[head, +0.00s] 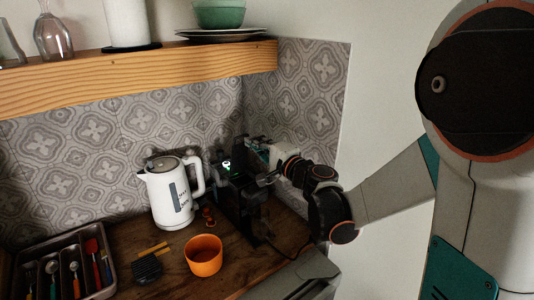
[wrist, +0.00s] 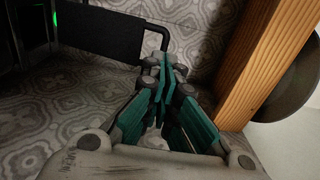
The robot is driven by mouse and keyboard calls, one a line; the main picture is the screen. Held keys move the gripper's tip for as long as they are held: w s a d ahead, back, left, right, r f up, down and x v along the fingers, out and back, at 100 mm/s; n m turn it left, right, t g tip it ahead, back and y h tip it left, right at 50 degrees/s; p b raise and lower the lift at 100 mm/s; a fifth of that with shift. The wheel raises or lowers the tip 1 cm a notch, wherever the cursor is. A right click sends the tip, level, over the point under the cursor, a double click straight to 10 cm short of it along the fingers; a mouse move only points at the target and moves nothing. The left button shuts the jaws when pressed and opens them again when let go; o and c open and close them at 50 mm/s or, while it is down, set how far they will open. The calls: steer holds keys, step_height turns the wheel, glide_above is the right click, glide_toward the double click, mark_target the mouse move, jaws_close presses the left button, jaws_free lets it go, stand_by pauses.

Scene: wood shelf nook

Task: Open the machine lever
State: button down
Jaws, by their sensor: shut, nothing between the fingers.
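The black coffee machine (head: 238,200) stands on the counter in the corner, with a small green light on its front. In the wrist view its dark body (wrist: 22,45) is at the upper left. A flat black part (wrist: 100,33) with a bent black rod (wrist: 163,36) sticks out from it; this looks like the lever. My gripper (head: 252,145) is over the top of the machine in the head view. In the wrist view my gripper (wrist: 163,72) is shut and empty, its teal fingers together just below the rod's end. Whether they touch the rod I cannot tell.
A white kettle (head: 172,195) stands left of the machine, and an orange cup (head: 204,262) in front. A cutlery tray (head: 108,288) is at far left. The wooden shelf (head: 130,75) runs above; it also flanks my gripper in the wrist view (wrist: 262,65). Tiled walls are close behind.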

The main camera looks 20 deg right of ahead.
mark_target(243, 152)
steer(key=shift+x, duration=1.1)
steer(key=shift+r, duration=0.1)
steer(key=x, duration=0.3)
steer(key=r+x, duration=0.1)
steer(key=x, duration=0.2)
steer(key=shift+r, duration=0.2)
steer(key=shift+s, duration=0.2)
